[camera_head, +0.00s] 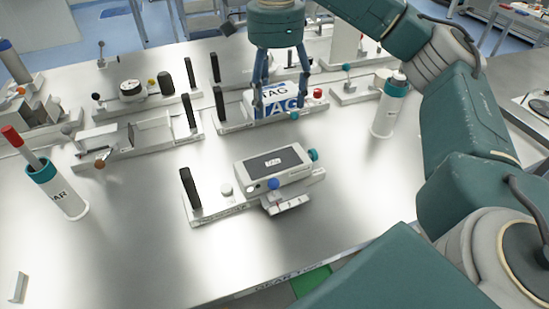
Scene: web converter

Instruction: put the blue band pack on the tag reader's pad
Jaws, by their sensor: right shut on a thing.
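My right gripper (278,108) reaches down from the top centre and is shut on a white pack (281,103) with blue bands and blue "TAG" lettering, one finger at each side. The pack is upright over a light fixture base (235,127) with a black post (220,107) at its left and a red knob (318,93) at its right. I cannot tell whether the pack's underside touches the base. No label in view clearly names the tag reader; a grey device with a dark screen (275,163) sits on the nearer base. My left gripper is not in view.
White cups with teal rims stand at left (69,198) and right (390,110), holding rod-like items. More fixtures with black posts, one with a round dial (131,88), fill the back left.

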